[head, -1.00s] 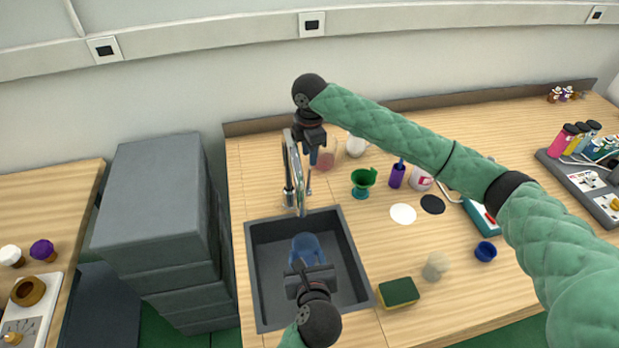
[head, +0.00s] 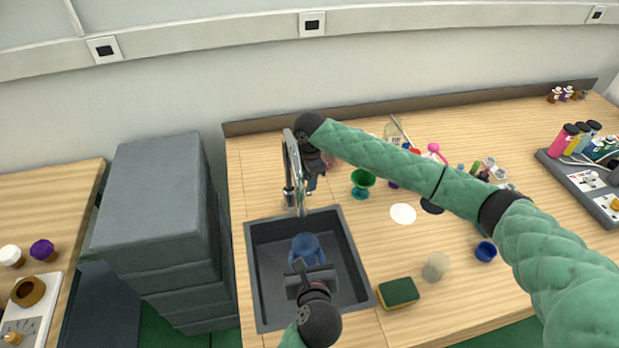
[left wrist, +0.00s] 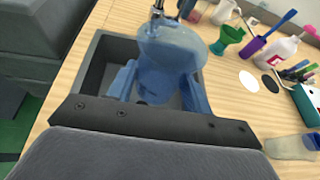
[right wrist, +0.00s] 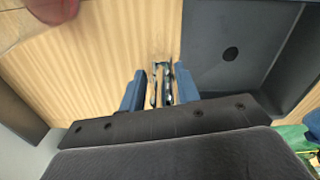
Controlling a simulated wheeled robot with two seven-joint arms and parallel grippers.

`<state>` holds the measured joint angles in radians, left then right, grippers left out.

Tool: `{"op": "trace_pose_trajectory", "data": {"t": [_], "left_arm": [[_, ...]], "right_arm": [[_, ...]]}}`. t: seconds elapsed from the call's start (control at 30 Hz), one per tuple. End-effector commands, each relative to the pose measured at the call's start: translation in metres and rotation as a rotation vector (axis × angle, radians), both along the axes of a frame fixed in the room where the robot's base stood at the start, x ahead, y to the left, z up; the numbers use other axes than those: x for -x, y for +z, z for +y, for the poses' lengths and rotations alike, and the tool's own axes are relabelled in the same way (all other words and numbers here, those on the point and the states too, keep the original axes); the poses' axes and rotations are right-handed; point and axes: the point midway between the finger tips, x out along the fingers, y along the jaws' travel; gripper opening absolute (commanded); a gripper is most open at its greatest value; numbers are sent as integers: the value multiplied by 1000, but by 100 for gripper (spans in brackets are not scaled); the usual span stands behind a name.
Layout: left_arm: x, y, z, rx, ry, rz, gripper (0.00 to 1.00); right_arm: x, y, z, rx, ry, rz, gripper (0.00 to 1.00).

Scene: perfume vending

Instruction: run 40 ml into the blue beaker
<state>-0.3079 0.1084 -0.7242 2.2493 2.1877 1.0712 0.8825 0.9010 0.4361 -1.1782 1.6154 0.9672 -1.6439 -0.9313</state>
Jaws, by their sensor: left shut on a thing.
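The translucent blue beaker (head: 306,243) is over the grey sink (head: 262,300), below the chrome tap (head: 292,170). My left gripper (head: 309,262) is shut on the beaker. In the left wrist view the beaker (left wrist: 168,48) sits upright or nearly so between the blue fingers, its mouth near the tap. I cannot tell whether it holds water, and no stream is clear. My right gripper (head: 313,184) is beside the tap on its right. In the right wrist view its fingers (right wrist: 160,90) are apart, with thin metal tap parts (right wrist: 162,82) between them and gaps showing.
A green cup (head: 362,180), a white disc (head: 403,213), a sponge (head: 398,292), a pale beaker (head: 436,266) and a small blue cup (head: 486,251) stand right of the sink. A reddish vessel (right wrist: 50,8) is near my right gripper. Grey drawers (head: 150,205) border the left.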

Motion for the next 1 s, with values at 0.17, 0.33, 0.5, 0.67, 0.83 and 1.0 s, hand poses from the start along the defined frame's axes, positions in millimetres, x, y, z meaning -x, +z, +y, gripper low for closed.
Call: {"op": "trace_pose_trajectory", "data": {"t": [0.17, 0.33, 0.5, 0.67, 0.83, 1.0], "left_arm": [[0, 0, 0, 0, 0, 0, 28], [0, 0, 0, 0, 0, 0, 28], [0, 0, 0, 0, 0, 0, 28], [0, 0, 0, 0, 0, 0, 28], [0, 0, 0, 0, 0, 0, 28], [0, 0, 0, 0, 0, 0, 28]], "right_arm": [[0, 0, 0, 0, 0, 0, 16], [0, 1, 0, 0, 0, 0, 0], [0, 0, 0, -1, 0, -3, 0], [2, 0, -1, -7, 0, -34, 0], [8, -1, -2, -22, 1, -116, 0], [15, -2, -4, -46, 0, -233, 0]]}}
